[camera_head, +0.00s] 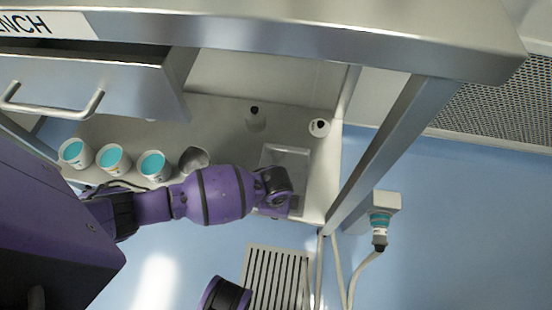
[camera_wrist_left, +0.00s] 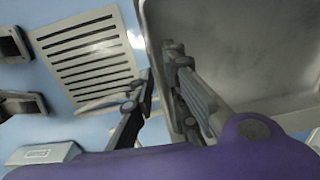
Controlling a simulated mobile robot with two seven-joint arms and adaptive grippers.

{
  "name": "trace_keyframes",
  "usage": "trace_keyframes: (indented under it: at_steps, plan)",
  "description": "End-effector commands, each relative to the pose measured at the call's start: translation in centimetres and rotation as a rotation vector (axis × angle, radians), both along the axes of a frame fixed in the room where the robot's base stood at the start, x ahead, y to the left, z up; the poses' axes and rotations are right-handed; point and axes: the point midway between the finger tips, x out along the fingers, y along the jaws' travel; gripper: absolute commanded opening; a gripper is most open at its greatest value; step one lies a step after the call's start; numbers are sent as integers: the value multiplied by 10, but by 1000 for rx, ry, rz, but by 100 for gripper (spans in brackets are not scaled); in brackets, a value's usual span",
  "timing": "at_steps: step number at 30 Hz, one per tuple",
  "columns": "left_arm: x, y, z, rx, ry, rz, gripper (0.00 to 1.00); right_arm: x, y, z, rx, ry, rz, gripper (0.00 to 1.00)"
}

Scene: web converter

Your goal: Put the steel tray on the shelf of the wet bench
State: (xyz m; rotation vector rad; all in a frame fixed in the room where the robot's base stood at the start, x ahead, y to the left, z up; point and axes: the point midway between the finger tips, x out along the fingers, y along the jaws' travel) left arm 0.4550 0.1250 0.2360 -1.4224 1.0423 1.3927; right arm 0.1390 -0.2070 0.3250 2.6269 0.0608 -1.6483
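The steel tray (camera_head: 287,158) is a shallow grey square over the right end of the wet bench's shelf (camera_head: 225,115). Whether it rests on the shelf or is held just above it I cannot tell. In the left wrist view the tray (camera_wrist_left: 250,50) fills the upper right, its pale rim running down between my fingers. My left gripper (camera_wrist_left: 160,75) appears shut on that rim, one finger outside and one inside. My right gripper is not in view.
Several white cups with teal tops (camera_head: 113,158) stand left on the shelf, beside a grey round container (camera_head: 194,160). Two small bottles (camera_head: 319,127) stand behind the tray. An open drawer (camera_head: 90,85) overhangs the left. A bench leg (camera_head: 390,150) stands right of the shelf.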

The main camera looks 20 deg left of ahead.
Motion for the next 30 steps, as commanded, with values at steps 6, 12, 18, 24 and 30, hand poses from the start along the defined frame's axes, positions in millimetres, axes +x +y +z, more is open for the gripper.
trace_keyframes:
  at_steps: [6,12,18,24,30]
  plan:
    - [0,0,0,0,0,0,23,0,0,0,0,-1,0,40]
    - [0,0,5,0,-1,0,23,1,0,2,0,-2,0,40]
    - [1,0,41,0,-5,0,23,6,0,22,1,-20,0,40]
    - [0,0,85,-1,-4,1,23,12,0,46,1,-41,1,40]
    - [-2,-1,114,0,-2,0,23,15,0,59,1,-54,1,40]
